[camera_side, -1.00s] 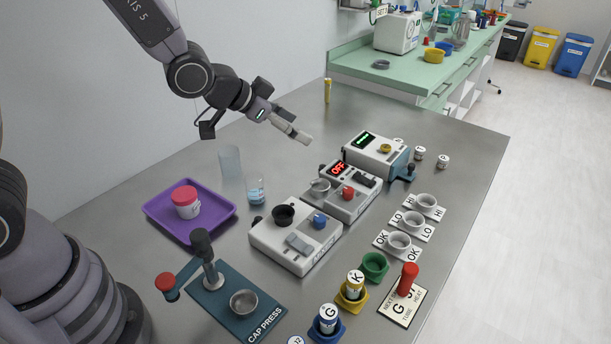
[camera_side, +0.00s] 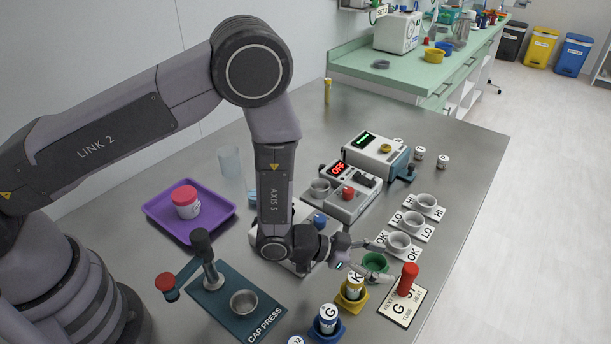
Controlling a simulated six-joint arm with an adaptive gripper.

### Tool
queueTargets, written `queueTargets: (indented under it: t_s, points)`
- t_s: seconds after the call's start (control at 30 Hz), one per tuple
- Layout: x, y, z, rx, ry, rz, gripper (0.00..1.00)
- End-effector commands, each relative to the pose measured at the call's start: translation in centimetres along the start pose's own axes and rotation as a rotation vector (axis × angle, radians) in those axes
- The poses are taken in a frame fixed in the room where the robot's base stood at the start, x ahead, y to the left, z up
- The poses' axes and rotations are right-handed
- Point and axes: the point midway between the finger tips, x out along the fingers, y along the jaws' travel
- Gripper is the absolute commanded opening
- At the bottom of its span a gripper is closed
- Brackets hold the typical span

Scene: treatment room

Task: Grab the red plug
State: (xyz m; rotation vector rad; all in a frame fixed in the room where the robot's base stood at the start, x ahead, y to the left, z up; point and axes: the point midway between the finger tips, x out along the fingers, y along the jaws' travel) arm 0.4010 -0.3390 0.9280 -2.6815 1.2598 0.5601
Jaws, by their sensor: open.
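A red plug (camera_side: 409,277) stands upright on a cream card with black lettering (camera_side: 399,306), near the table's front right edge. My gripper (camera_side: 380,260) is open and empty, with its fingers spread to the left of the plug and a little behind it. A gap shows between the fingers and the plug. The fingers partly cover a green ring holder (camera_side: 375,262). My arm hides much of the white device with the blue knob (camera_side: 319,220).
Yellow (camera_side: 351,298) and blue (camera_side: 327,327) holders with lettered vials stand left of the card. White cups on labelled plates (camera_side: 398,243) stand behind it. The cap press (camera_side: 240,318) and purple tray (camera_side: 155,212) are at left.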

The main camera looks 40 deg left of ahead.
Motion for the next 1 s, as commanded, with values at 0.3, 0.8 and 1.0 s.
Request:
queueTargets:
  t_s: [0.3,0.8,1.0]
  points:
    - [3.0,0.0,0.0,0.000,0.001,0.000,0.62]
    - [6.8,0.0,0.0,-0.002,-0.001,-0.003,0.62]
    - [6.8,0.0,0.0,-0.001,-0.001,-0.002,0.40]
